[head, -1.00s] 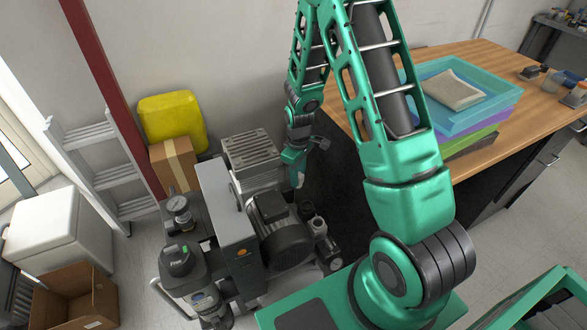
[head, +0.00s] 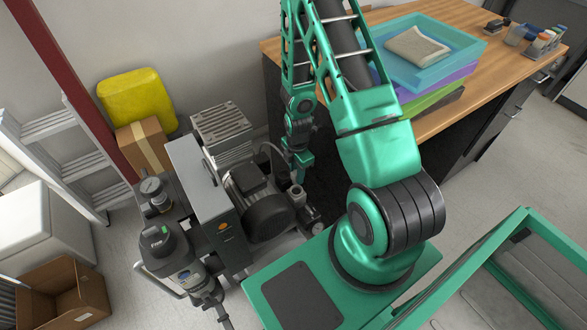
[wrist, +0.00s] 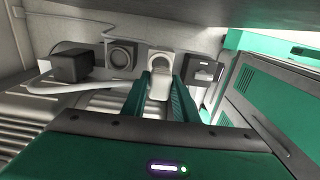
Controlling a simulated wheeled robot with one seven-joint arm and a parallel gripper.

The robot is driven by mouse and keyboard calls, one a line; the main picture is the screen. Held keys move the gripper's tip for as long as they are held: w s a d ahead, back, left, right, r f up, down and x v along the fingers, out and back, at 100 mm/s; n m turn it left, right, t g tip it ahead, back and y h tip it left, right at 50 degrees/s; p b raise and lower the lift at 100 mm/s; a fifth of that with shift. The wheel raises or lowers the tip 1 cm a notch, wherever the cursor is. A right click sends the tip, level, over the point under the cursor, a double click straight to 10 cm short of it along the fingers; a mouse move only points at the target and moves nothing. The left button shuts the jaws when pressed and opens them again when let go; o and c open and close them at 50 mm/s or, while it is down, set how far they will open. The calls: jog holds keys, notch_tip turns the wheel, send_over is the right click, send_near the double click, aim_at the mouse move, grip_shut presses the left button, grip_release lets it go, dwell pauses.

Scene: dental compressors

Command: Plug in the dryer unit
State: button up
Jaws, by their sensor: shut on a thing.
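In the wrist view, a pale plug (wrist: 159,86) sits between the two green fingers of my gripper (wrist: 162,92), which is shut on it. The plug's front is at a pale round socket (wrist: 155,62) in a row on a wall; I cannot tell whether it is seated. A thick pale cable (wrist: 75,88) runs from the left towards the fingers. In the head view, my gripper (head: 301,166) points down beside the grey compressor machine (head: 262,205); the plug and sockets are hidden there. I cannot tell which unit is the dryer.
In the wrist view, a black boxy plug (wrist: 72,65) and a dark round socket (wrist: 121,54) are left of the plug. A square socket (wrist: 203,70) is to the right. In the head view, a wooden-topped bench (head: 440,118) stands right of the arm; a ladder (head: 62,150) stands left.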

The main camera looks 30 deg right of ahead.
jog(key=shift+f, duration=2.6)
jog(key=shift+f, duration=0.2)
jog(key=shift+f, duration=0.6)
jog(key=o, duration=1.1)
jog(key=shift+f, duration=0.1)
notch_tip(320, 180, up, 11)
jog(key=shift+f, duration=0.1)
